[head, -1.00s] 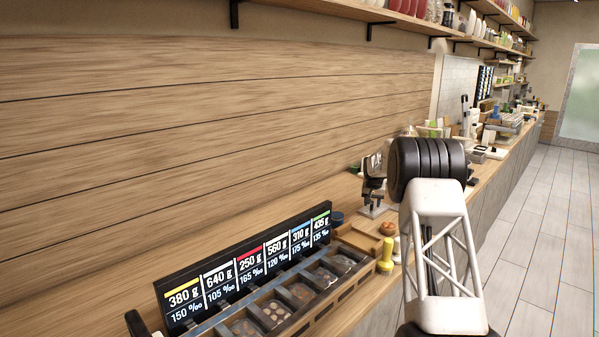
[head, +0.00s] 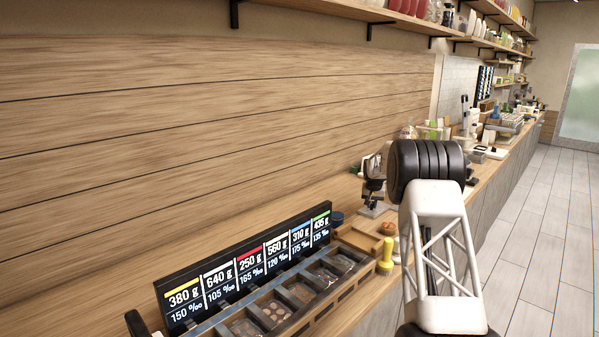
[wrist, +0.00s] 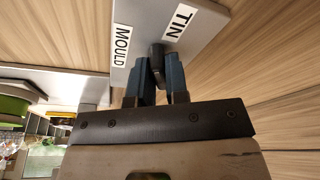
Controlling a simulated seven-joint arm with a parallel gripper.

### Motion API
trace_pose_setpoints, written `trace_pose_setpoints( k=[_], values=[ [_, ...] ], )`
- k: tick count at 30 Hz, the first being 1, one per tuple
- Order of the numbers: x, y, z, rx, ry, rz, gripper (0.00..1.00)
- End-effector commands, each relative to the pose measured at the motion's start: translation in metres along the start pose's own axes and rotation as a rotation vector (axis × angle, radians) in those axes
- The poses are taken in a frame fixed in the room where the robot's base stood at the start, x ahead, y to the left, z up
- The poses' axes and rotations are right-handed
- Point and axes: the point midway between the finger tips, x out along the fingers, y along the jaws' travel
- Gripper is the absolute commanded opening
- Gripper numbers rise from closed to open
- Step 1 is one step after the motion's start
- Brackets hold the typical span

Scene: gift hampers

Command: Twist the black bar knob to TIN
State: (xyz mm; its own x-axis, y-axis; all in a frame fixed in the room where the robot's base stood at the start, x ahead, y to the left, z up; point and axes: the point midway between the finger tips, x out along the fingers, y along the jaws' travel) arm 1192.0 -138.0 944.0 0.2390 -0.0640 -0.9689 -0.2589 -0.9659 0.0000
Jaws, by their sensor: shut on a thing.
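In the wrist view a grey panel (wrist: 155,27) carries two white labels, TIN (wrist: 183,21) at the right and MOULD (wrist: 122,46) at the left. The black bar knob (wrist: 157,52) stands out from the panel below and between the labels. My gripper (wrist: 159,72) has its two blue fingers shut on the knob, one on each side. The fingers hide part of the knob, so I cannot tell exactly which label it points to. In the head view the knob and labels cannot be made out beside my arm.
A long wooden counter (head: 350,192) runs along the plank wall. A sign board with weights (head: 250,262) stands behind a compartment tray (head: 300,294) at the front. A yellow pestle-like object (head: 387,254) stands right of the tray. Shelves (head: 350,13) hang above.

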Motion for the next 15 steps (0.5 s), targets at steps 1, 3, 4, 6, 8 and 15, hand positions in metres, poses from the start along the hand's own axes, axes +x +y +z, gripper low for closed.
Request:
trace_pose_setpoints(
  k=[1,3,4,6,8,15],
  values=[
    [-0.0001,0.0,0.0,0.0,0.0,0.0,0.04],
    [-0.0001,0.0,0.0,0.0,0.0,0.0,0.04],
    [-0.0001,0.0,0.0,0.002,0.0,0.0,0.04],
    [-0.0002,-0.0002,-0.0001,0.01,0.0,0.003,0.04],
    [-0.0003,-0.0003,-0.0002,0.025,0.0,0.007,0.04],
    [-0.0003,-0.0008,0.0,0.152,-0.001,0.04,0.04]
  ],
)
